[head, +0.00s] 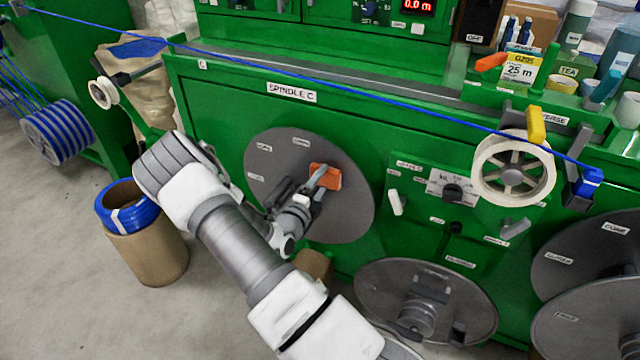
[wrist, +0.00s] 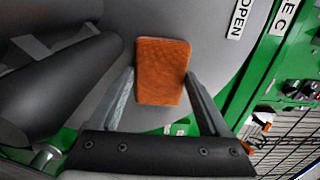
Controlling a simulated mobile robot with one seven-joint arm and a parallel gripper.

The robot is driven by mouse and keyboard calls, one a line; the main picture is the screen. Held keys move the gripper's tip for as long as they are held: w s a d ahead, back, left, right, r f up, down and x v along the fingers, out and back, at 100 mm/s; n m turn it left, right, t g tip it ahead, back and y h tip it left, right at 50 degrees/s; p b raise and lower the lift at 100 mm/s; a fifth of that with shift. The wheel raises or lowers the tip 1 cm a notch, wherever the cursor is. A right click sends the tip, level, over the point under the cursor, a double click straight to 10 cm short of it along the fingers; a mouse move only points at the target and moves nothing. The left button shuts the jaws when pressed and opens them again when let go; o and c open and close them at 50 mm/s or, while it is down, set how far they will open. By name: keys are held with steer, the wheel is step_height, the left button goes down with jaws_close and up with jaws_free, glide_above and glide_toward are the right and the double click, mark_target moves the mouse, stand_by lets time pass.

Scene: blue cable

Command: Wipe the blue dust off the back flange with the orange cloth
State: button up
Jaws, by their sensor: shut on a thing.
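The orange cloth (head: 326,176) is in my gripper (head: 322,182), in front of the large grey round flange (head: 350,215) under the SPINDLE C label. In the wrist view the cloth (wrist: 163,60) sits between the two fingers (wrist: 160,85), with the grey flange face (wrist: 215,60) behind it. The cloth looks against or very close to the flange; I cannot tell contact for sure. No blue dust shows clearly on the visible flange face. My arm hides the flange's lower left part.
A blue cable (head: 330,82) runs taut across the front of the green machine (head: 225,110). A white reel (head: 513,168) and another grey disc (head: 380,290) stand to the right. A brown drum with blue cable (head: 148,255) is on the floor at left.

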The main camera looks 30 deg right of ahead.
mark_target(336, 183)
steer(key=shift+s+d+r+p, duration=0.1)
steer(key=shift+s+d+p, duration=0.35)
steer(key=shift+s, duration=0.15)
steer(key=shift+s+d+p, duration=0.25)
steer(key=shift+s+d, duration=0.05)
steer(key=shift+s, duration=0.25)
steer(key=shift+s+d+p, duration=0.2)
steer(key=shift+s+d, duration=0.05)
steer(key=shift+s, duration=0.3)
steer(key=shift+s+d+p, duration=0.45)
steer(key=shift+s+d, duration=0.1)
steer(key=shift+s, duration=0.25)
steer(key=shift+s+d+p, duration=0.4)
steer(key=shift+s+d, duration=0.15)
steer(key=shift+s, duration=0.25)
steer(key=shift+s+p, duration=0.1)
steer(key=shift+p, duration=0.25)
steer(key=shift+w+a, duration=0.6)
steer(key=shift+w, duration=0.3)
steer(key=shift+w+a, duration=0.6)
steer(key=shift+w, duration=0.3)
steer(key=shift+w+a, duration=0.4)
steer(key=shift+w, duration=0.45)
steer(key=shift+w+a, duration=0.4)
steer(key=shift+w, duration=0.45)
